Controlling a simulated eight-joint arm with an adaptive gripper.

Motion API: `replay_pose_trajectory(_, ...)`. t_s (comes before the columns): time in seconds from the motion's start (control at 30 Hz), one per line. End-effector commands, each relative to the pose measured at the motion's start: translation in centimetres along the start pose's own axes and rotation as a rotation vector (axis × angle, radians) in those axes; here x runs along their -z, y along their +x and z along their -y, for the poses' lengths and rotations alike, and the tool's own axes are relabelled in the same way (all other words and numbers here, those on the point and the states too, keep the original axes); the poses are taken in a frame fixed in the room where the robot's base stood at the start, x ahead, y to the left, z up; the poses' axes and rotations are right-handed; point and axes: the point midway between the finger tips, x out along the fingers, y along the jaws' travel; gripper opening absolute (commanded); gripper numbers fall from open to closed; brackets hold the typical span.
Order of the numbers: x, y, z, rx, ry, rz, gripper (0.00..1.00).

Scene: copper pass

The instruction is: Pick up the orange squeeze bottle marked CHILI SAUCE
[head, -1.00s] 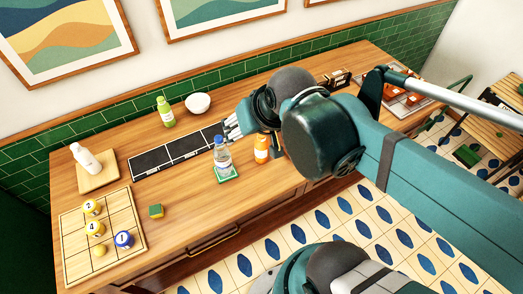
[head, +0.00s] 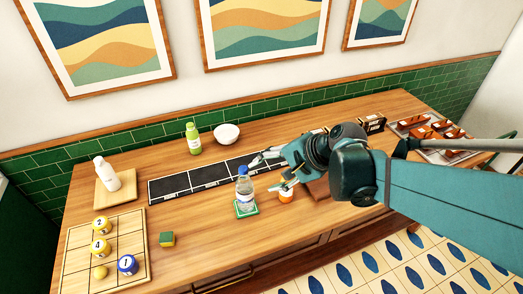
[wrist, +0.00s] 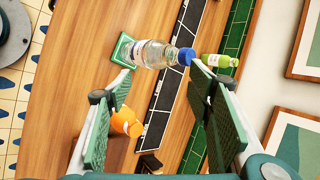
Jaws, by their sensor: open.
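The orange squeeze bottle (head: 286,196) stands on the wooden counter, just right of a clear water bottle with a blue cap (head: 245,192). My gripper (head: 266,174) is open and empty above and behind it, and its fingers partly hide the bottle in the head view. In the wrist view the orange bottle (wrist: 127,122) shows between the spread fingers, close beside the left finger, which covers part of it. The clear bottle (wrist: 152,54) lies beyond the fingertips there. The orange bottle's lettering is not readable.
The clear bottle stands on a green coaster (head: 246,210). A green bottle (head: 193,139), white bowl (head: 227,134) and black strip (head: 185,187) are behind.

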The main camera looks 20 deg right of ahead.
Motion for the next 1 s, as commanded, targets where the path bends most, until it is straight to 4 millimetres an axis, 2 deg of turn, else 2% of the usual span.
replay_pose_trajectory(0.2,2.1,1.9,-0.9,0.078,0.209,0.068,0.51)
replay_pose_trajectory(0.5,4.8,3.4,-1.8,0.191,0.478,0.177,0.51)
replay_pose_trajectory(1.0,9.0,3.5,-4.1,0.361,0.824,0.378,0.51)
